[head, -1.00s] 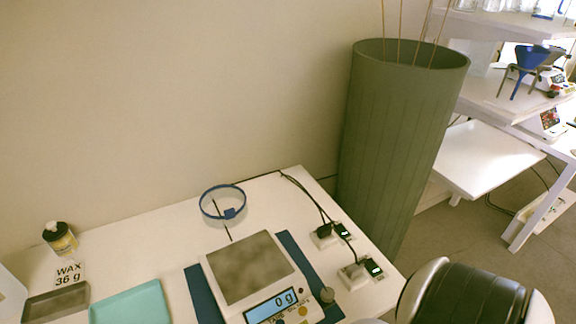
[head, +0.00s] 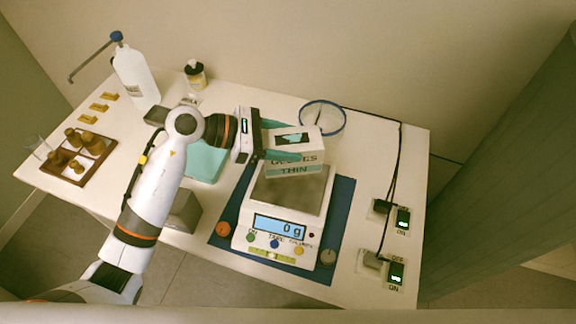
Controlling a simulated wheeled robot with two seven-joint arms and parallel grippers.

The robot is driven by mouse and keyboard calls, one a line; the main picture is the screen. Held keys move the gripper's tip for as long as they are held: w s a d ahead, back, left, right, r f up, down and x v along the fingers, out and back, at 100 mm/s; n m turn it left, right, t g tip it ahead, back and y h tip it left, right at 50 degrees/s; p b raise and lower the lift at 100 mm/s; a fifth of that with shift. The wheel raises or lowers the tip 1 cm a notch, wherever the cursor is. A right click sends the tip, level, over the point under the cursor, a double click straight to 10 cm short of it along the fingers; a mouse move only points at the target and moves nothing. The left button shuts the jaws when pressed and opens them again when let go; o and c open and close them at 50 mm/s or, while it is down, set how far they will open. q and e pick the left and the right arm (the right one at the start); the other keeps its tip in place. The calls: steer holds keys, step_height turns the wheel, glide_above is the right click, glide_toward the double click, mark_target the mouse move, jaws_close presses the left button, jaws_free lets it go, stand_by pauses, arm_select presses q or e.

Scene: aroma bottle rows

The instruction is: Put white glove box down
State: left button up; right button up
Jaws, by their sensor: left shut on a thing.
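The white glove box (head: 296,168) has a teal band, dark lettering and a dark opening on top. My left gripper (head: 283,144) is shut on it, with teal fingers along its sides. The box is over the back part of the kitchen-type scale (head: 290,196), whose display reads 0 g. I cannot tell from this view whether the box touches the scale's plate. My right gripper is not in view.
The scale stands on a blue mat (head: 341,215). A clear round dish with a blue rim (head: 323,117) is behind the box. A teal tray (head: 205,162), a white bottle (head: 137,77) and a wooden tray of brown bottles (head: 78,156) are left. Switches and cables (head: 397,219) lie right.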

arm_select(q)
step_height(320, 180, down, 3)
steer(key=shift+r, duration=0.2)
step_height(320, 180, down, 4)
steer(key=shift+f+p, duration=0.2)
steer(key=shift+p, duration=0.2)
steer(key=shift+d, duration=0.1)
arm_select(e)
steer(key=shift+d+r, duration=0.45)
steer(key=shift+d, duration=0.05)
arm_select(q)
steer(key=shift+f, duration=0.15)
steer(key=o, duration=1.2)
steer(key=shift+o, duration=0.2)
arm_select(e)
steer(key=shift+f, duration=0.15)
